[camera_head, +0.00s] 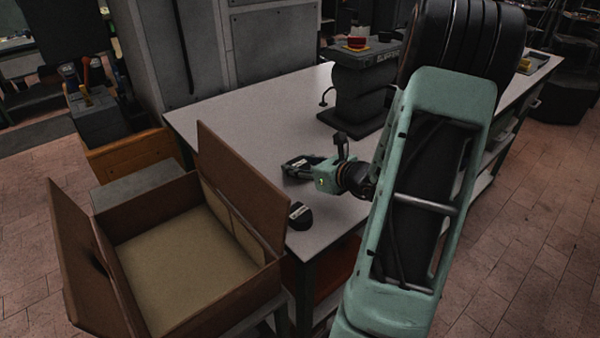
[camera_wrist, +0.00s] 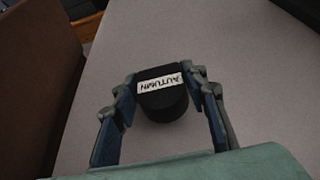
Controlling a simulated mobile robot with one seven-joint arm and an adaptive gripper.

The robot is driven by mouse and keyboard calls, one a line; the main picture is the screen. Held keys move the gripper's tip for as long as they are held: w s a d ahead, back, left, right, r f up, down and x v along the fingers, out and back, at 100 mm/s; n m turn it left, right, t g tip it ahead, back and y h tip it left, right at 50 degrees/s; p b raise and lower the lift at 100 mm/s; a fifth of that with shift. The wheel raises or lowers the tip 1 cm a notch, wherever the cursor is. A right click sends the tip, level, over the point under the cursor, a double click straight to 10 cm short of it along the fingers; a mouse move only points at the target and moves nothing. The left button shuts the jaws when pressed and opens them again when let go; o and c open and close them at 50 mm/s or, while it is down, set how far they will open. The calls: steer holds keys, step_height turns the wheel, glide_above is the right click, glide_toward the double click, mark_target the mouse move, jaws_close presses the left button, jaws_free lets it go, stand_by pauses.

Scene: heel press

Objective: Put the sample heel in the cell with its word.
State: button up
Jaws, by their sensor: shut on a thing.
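A black heel (camera_wrist: 162,100) with a white label reading AUTUMN, upside down in the wrist view, sits between the two fingers of my gripper (camera_wrist: 162,108). The fingers are shut on its sides. In the head view my gripper (camera_head: 300,167) is over the near part of the table, pointing left, with the dark heel at its fingers. I cannot tell whether the heel touches the table. A second black piece (camera_head: 300,215) with a white label lies at the table's near corner; its word is too small to read. No cells with words can be made out.
An open cardboard box (camera_head: 160,235) stands left of the table (camera_head: 230,115), its raised flap close to the table edge. A dark press (camera_head: 362,90) with a red and yellow top stands farther back. The table's left part is bare.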

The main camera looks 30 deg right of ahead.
step_height(320, 180, down, 2)
steer(key=shift+b, duration=0.35)
steer(key=o, duration=1.2)
steer(key=shift+f, duration=0.1)
